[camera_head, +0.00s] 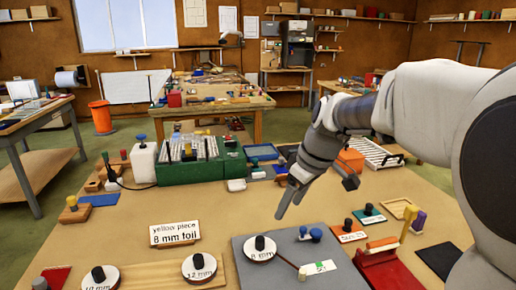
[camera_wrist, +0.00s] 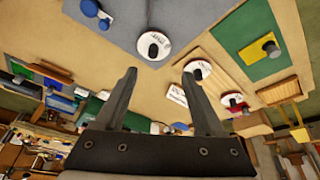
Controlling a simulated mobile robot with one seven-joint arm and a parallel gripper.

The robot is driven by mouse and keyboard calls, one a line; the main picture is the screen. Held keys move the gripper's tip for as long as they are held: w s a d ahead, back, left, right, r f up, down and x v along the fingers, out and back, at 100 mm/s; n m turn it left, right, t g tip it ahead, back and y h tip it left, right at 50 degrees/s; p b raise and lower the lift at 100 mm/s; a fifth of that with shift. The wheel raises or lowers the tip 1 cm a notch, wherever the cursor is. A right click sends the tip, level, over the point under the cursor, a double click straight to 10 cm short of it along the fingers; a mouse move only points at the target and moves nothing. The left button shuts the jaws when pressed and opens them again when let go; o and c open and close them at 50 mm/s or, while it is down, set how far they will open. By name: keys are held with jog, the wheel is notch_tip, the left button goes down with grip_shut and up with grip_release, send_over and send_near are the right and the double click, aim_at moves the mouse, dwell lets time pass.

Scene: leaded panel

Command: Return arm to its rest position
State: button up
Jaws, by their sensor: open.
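My gripper (camera_head: 316,190) hangs above the work table in the head view, pointing down and to the left. Its two fingers are apart with nothing between them; the wrist view shows the same open gripper (camera_wrist: 165,95). My arm reaches in from the right edge. The gripper is above and behind the grey mat (camera_head: 237,245), apart from the things on the table. A round white piece with a black knob, marked 8 mm (camera_head: 260,255), sits on the mat.
A card reading "yellow piece 8 mm foil" (camera_head: 174,234) stands left of the mat. Two more round pieces, marked 10 mm (camera_head: 100,282) and 12 mm (camera_head: 199,270), are at the front left. A green case (camera_head: 198,168) stands behind. Small knobbed blocks and a red stand (camera_head: 388,272) are at the right.

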jog(key=s+d+m+t+h, duration=0.1)
jog(key=s+m, duration=0.3)
jog(key=s, duration=0.7)
jog(key=s+d+m+t+h, duration=0.1)
jog(key=s+d+m, duration=0.3)
jog(key=s, duration=0.7)
jog(key=shift+s+r+m+t+h+p, duration=0.2)
jog(key=shift+s+m+t+h+p, duration=0.15)
jog(key=shift+m, duration=0.35)
